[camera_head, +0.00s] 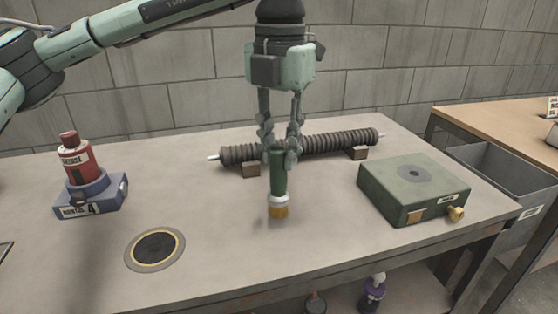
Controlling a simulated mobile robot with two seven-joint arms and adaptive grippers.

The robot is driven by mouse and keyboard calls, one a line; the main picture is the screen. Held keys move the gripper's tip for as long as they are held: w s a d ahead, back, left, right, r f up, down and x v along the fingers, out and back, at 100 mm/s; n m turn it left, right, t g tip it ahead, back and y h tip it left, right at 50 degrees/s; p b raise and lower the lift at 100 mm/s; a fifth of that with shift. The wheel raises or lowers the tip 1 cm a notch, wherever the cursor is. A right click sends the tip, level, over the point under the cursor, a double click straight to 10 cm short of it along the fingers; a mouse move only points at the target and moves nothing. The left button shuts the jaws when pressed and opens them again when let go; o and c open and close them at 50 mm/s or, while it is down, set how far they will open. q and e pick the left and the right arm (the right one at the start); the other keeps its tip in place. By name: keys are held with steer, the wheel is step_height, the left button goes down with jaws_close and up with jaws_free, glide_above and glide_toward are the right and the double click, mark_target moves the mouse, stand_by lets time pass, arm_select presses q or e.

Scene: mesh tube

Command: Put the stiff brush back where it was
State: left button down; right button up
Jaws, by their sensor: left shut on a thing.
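The stiff brush (278,180) has a dark green handle, a pale collar and tan bristles. It is upright with its bristles down, in front of the ribbed tube, near the middle of the table. My left gripper (278,158) comes down from above and is shut on the top of the handle. I cannot tell whether the bristle end touches the tabletop. The dark ribbed tube (340,143) lies across two small brown blocks behind the brush. My right gripper is not in view.
A red bottle (77,160) stands in a blue holder (92,203) at the left. A round dark disc with a yellow ring (155,248) lies front left. A green box with a brass knob (412,190) is at the right. A grey bin (505,178) is beyond the table.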

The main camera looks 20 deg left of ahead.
mark_target(279, 165)
arm_select(q)
step_height(279, 165, down, 3)
steer(key=shift+r, duration=0.2)
steer(key=shift+f, duration=0.15)
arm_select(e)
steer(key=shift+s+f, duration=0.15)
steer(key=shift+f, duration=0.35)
arm_select(q)
steer(key=shift+f, duration=0.1)
